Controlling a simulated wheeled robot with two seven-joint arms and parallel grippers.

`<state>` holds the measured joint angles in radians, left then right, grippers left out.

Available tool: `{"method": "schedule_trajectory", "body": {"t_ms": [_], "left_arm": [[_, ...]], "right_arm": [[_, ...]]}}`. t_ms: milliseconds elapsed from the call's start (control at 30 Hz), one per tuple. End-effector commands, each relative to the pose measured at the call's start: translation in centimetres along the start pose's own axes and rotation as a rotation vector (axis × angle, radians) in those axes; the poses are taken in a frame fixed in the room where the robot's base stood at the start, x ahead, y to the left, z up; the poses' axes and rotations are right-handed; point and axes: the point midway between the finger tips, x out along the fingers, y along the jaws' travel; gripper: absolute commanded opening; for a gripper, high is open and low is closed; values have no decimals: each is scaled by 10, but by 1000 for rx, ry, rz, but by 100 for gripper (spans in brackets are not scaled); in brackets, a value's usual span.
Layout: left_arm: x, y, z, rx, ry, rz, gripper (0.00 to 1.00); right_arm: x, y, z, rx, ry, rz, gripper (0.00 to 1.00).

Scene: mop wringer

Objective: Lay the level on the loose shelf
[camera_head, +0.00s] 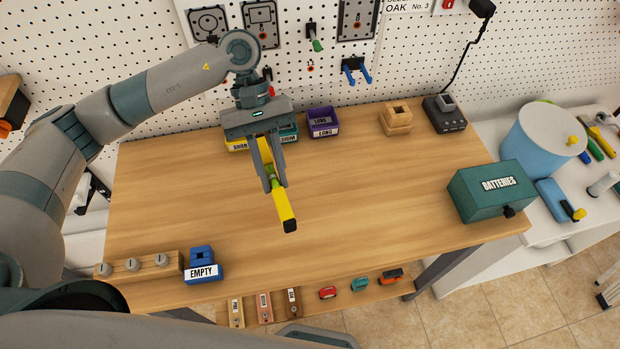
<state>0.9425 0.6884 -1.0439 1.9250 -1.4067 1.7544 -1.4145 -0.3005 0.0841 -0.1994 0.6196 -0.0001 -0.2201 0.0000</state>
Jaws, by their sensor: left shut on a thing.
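The level (281,204) is a short yellow bar with a green part near its middle and a black end. My left gripper (273,184) is shut on it, pointing down over the middle of the wooden workbench (380,180). No shelf is clearly recognisable as the loose one. My right gripper is not in view.
Behind the gripper stand small bins, one purple (322,123). A wooden block (396,119) and a dark device (444,114) are at the back right. A green batteries box (492,191) stands right, a blue EMPTY bin (202,266) front left. The bench middle is clear.

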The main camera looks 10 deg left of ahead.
Motion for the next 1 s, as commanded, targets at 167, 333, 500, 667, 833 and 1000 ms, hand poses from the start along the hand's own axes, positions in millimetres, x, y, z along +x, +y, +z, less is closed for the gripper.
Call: {"method": "schedule_trajectory", "body": {"t_ms": [167,333,500,667,833,1000], "left_arm": [[13,15,12,-194,-2,129,0],[20,28,24,-367,-3,241,0],[24,40,36,-529,-3,347,0],[25,51,48,-668,-3,439,0],[23,60,60,-810,-4,530,0],[20,69,73,-945,-5,618,0]], "right_arm": [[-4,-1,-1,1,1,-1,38],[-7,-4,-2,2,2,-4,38],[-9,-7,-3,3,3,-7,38],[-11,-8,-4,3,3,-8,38],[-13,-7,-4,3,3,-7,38],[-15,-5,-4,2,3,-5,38]]}}
